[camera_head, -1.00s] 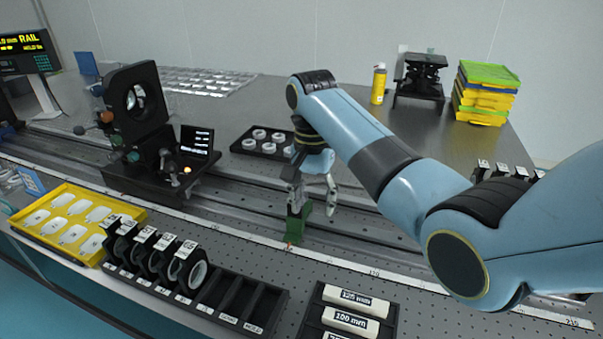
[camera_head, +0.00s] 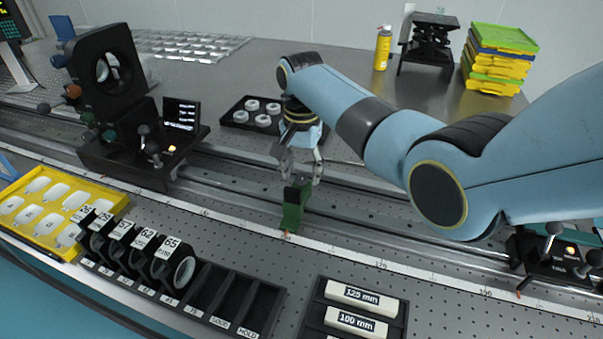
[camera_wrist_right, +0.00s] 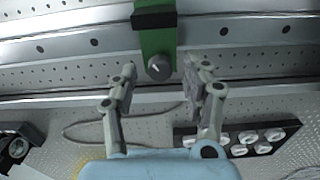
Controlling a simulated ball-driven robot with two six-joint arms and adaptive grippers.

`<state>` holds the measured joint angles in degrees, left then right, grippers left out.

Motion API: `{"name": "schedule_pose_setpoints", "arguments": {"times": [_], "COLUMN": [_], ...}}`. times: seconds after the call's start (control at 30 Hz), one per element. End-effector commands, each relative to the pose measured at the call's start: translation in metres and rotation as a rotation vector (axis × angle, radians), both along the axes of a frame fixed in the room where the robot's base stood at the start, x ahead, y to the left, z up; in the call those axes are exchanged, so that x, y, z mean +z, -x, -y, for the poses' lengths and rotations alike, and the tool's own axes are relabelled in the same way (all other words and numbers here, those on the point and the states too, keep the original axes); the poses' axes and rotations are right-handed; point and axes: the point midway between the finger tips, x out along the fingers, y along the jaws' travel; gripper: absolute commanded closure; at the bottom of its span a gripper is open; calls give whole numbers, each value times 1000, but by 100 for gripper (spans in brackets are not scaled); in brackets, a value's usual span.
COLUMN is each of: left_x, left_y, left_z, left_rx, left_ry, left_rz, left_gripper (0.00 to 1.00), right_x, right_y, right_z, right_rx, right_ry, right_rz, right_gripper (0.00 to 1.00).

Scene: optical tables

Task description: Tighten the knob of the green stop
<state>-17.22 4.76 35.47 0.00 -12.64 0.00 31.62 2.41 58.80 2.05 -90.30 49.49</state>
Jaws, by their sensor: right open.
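The green stop (camera_head: 292,212) stands on the rail, with a black block at its top. In the right wrist view the green stop (camera_wrist_right: 156,40) comes down from the top edge, and its round grey knob (camera_wrist_right: 158,67) faces the camera. My right gripper (camera_head: 302,176) is open and empty, just behind the stop in the head view. In the wrist view the right gripper (camera_wrist_right: 160,78) has one finger on each side of the knob, with gaps; how deep the fingers reach is unclear. The knob is hidden in the head view. My left gripper is not in view.
A black tray of white rings (camera_head: 256,114) lies behind the rail. A black optic mount (camera_head: 108,70) stands left on the rail, another carriage (camera_head: 560,258) at right. A lens rack (camera_head: 130,245), yellow tray (camera_head: 50,192) and labelled-block holder (camera_head: 401,318) lie in front.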

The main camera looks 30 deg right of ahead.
Motion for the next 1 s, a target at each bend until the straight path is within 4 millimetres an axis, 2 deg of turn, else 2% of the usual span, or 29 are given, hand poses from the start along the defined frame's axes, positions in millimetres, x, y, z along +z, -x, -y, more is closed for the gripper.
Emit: {"name": "schedule_pose_setpoints", "arguments": {"times": [0.13,0.37,0.77,1.0], "left_x": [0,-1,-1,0], "left_y": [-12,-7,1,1], "left_z": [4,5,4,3], "left_rx": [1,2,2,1], "left_ry": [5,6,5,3], "left_rz": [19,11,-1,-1], "left_gripper": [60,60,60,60], "right_x": [-8,-9,-9,-8], "right_y": [0,0,0,0], "right_z": [0,0,0,0], "right_rx": [0,0,0,11], "right_ry": [-1,0,0,-1], "right_rz": [1,1,1,1], "right_gripper": [52,52,100,100]}}
